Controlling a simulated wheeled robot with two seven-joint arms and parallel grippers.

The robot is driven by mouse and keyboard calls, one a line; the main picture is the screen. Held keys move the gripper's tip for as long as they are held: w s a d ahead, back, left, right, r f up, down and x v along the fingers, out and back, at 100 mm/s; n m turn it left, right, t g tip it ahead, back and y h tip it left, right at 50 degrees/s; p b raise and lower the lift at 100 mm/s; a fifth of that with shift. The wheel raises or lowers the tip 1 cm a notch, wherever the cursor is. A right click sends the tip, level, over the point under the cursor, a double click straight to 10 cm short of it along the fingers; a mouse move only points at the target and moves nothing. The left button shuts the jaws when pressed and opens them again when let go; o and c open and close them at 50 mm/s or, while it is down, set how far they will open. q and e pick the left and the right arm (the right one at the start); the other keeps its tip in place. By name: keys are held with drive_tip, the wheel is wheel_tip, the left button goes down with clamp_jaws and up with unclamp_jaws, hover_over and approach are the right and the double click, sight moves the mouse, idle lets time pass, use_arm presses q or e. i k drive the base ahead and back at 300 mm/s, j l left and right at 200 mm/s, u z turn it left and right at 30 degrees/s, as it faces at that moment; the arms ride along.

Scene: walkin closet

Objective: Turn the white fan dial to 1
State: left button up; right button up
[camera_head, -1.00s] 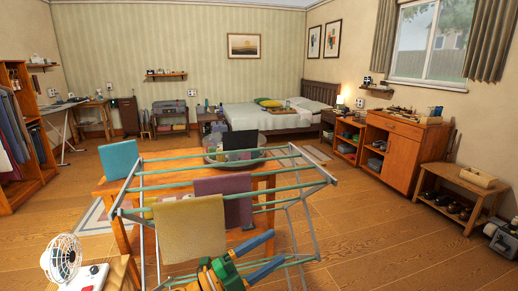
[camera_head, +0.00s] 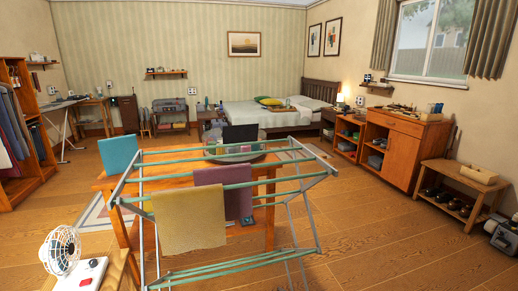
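The white fan (camera_head: 62,250) stands at the lower left of the head view, on the corner of a small wooden stand. Its round caged head faces right. Its white base (camera_head: 92,276) carries a small red part (camera_head: 85,283) on top. I cannot make out the dial's markings or its setting, and the bottom of the base is cut off by the frame edge. Neither of my grippers is in view.
A metal drying rack (camera_head: 230,180) with a yellow cloth (camera_head: 190,221) and a purple cloth (camera_head: 222,190) stands right of the fan, in front of a wooden table (camera_head: 262,190). Open wooden floor (camera_head: 370,240) lies to the right. A wooden stand (camera_head: 124,268) supports the fan.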

sight(93, 263)
drive_tip(key=u, duration=1.5)
